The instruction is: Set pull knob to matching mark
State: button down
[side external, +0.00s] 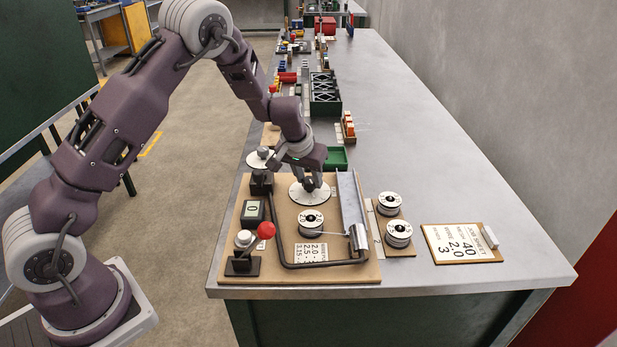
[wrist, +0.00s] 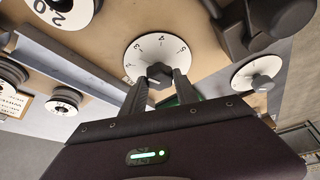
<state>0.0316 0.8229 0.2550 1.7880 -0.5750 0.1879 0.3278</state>
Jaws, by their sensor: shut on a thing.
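A round white dial (side external: 303,196) with a dark knob in its middle lies on the brown board (side external: 232,255). In the wrist view, the dial (wrist: 150,45) shows numbers around its rim, and the dark knob (wrist: 159,70) sits between my fingertips. My gripper (side external: 312,184) points down over the dial and is shut on the knob; it also shows in the wrist view (wrist: 159,80). The knob's pointer is too small to read surely. A job card (side external: 462,243) at the right reads 40, 2.0 and 3. A printed table (side external: 312,252) on the board lists 2.0, 2.5 and 3.15.
A second white dial (side external: 262,158) stands behind, left of my gripper. A spool (side external: 311,221), a bent dark bar (side external: 280,245), a red-ball lever (side external: 266,230) and a counter box (side external: 252,211) crowd the board. Two spools (side external: 398,234) sit right of it.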

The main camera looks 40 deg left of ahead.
jog(key=n, duration=0.2)
jog(key=n+g+y, duration=0.1)
jog(key=n, duration=0.1)
jog(key=shift+d+n+y, duration=0.15)
jog(key=shift+n+y, duration=0.15)
jog(key=shift+n, duration=0.1)
dwell(0.4)
jog(key=c, duration=0.9)
grip_release()
jog(key=shift+c, duration=0.2)
jog(key=v, duration=0.7)
jog(key=shift+d+r, duration=0.1)
